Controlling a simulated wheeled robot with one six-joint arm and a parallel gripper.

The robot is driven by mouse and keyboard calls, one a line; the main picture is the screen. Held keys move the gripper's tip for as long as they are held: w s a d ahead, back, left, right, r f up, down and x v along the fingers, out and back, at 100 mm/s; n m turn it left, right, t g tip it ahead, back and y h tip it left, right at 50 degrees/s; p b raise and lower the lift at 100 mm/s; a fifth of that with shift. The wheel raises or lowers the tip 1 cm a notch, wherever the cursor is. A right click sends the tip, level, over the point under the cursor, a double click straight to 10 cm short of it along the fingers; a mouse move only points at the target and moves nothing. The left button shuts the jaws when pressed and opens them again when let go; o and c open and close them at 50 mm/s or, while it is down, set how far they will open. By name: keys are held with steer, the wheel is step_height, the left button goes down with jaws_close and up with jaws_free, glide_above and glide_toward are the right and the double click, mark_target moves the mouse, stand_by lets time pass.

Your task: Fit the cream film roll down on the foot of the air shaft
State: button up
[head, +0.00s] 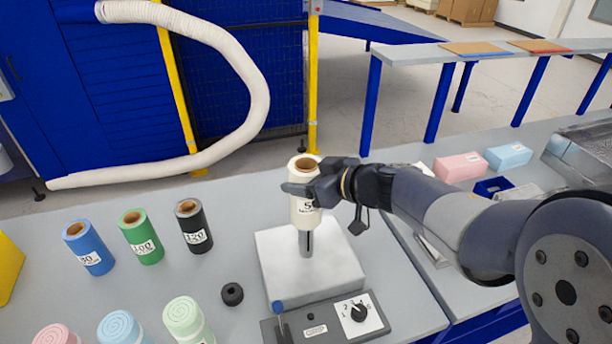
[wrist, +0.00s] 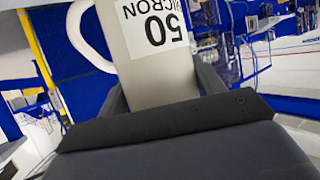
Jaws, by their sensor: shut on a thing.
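The cream film roll (head: 306,208) is upright, with a brown core and a white label. My gripper (head: 308,188) is shut on it near its upper part. In the wrist view the roll (wrist: 150,75) fills the space between my fingers, and its label reads "50 MICRON" upside down. The grey air shaft (head: 306,243) shows just below the roll, standing on a pale block (head: 325,268). The roll's lower end is above the block, around or in front of the shaft's top; I cannot tell which. The shaft's upper part is hidden.
Blue (head: 88,248), green (head: 141,237) and black (head: 194,226) film rolls stand at left. Several pastel foam rolls stand at the front left. A small black ring (head: 232,294) lies near the block. A control box (head: 325,320) with a lever and dial is in front.

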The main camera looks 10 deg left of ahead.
mark_target(306, 221)
steer(key=shift+f+b, duration=0.55)
steer(key=shift+f, duration=1.2)
steer(key=shift+f+b, duration=1.05)
steer(key=shift+f, duration=1)
steer(key=shift+f+b, duration=1.05)
steer(key=shift+f, duration=1)
steer(key=shift+f+b, duration=0.3)
steer(key=shift+f, duration=0.05)
steer(key=o, duration=1.3)
steer(key=shift+f, duration=0.1)
